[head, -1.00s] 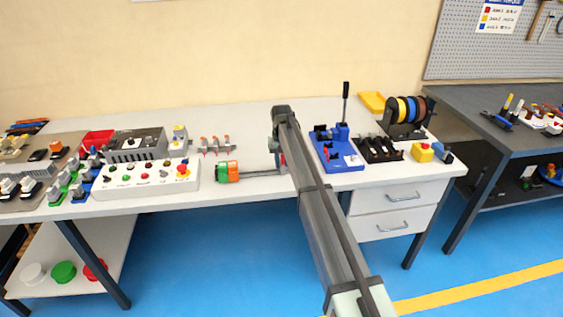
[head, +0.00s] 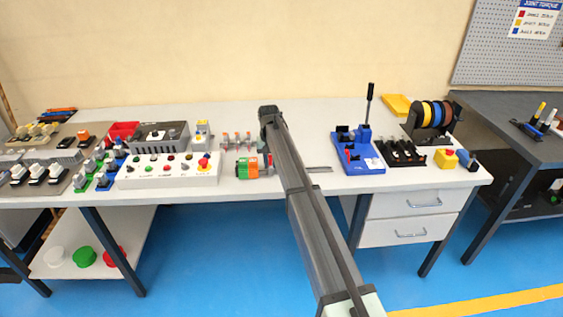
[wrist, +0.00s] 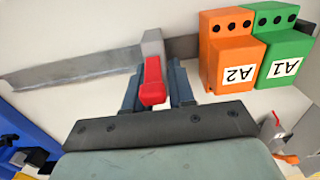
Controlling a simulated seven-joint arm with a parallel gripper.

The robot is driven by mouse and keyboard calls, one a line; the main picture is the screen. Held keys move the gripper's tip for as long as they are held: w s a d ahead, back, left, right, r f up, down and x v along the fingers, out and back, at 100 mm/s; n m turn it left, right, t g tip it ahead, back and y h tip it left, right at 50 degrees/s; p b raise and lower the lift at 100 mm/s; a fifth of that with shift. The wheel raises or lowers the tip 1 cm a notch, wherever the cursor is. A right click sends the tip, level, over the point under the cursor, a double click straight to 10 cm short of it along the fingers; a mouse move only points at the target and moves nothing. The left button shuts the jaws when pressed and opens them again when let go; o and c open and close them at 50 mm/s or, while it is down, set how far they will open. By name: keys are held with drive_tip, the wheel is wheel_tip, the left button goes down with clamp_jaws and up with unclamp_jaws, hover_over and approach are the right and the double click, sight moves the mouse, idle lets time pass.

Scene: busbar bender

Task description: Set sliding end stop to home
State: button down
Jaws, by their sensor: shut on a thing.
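The sliding end stop is a grey block (wrist: 152,43) with a red tab (wrist: 152,80), sitting on a flat metal rail (wrist: 80,68). My gripper (wrist: 155,95) is shut on the red tab, with one dark finger on each side of it. An orange block (wrist: 228,55) marked A2 and a green block (wrist: 283,50) marked A1 stand at the right end of the rail in the wrist view. A short stretch of rail shows between the stop and the orange block, so they are apart. In the head view my arm mostly hides the stop; the bare rail (head: 319,169) shows to its right.
In the head view a white control panel (head: 168,172) stands left of the coloured blocks. A blue bender base with a black lever (head: 362,150) stands to the right of the rail. Small pieces with red tops (head: 237,138) stand just behind the blocks.

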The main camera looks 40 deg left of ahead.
drive_tip(key=c, duration=1)
unclamp_jaws()
drive_tip(key=shift+c, duration=0.2)
wheel_tip(320, 180, up, 14)
drive_tip(key=shift+f, duration=0.1)
